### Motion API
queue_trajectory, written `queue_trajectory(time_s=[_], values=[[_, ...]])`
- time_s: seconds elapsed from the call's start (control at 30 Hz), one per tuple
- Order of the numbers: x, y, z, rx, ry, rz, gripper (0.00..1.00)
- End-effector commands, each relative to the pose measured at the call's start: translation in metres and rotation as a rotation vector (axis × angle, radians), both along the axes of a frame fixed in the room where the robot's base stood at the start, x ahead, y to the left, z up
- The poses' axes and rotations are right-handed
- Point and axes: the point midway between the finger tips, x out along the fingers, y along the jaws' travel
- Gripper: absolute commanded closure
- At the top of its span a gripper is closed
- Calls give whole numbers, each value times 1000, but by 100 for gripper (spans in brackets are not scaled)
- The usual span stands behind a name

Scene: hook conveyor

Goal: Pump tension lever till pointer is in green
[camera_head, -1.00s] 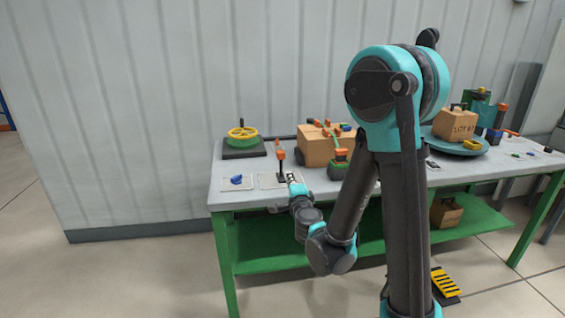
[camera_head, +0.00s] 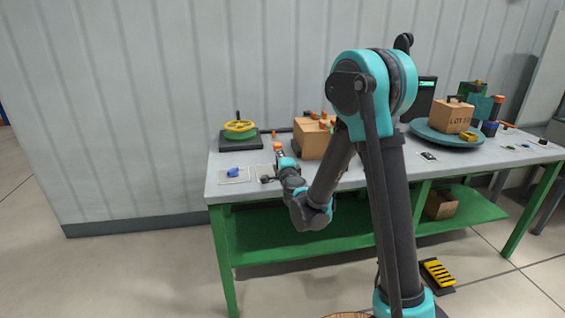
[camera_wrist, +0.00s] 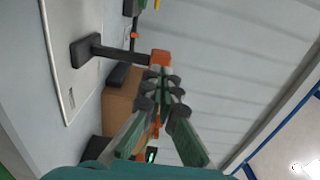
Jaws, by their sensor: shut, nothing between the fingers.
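The lever that looks like the tension lever is black with an orange tip (camera_wrist: 160,57). In the wrist view it stands out from a black base (camera_wrist: 83,52) on a pale plate. My gripper (camera_wrist: 157,76) is shut and empty. Its fingertips are close to the orange tip; I cannot tell whether they touch it. I cannot make out a pointer or a green zone of a gauge.
A cardboard box (camera_head: 312,140) stands behind my arm. A blue turntable (camera_head: 420,130) with a carton (camera_head: 446,117) is at right. A yellow-black pedal (camera_head: 437,272) is on the floor.

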Motion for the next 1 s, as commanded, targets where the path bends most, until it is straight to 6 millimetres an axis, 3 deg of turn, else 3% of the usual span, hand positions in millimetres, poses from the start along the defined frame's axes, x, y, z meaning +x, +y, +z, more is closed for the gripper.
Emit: queue_trajectory(time_s=[0.23, 1.0], values=[[19, 6, 0, 0, 0, 1, 100], [27, 8, 3, 0, 0, 0, 100]])
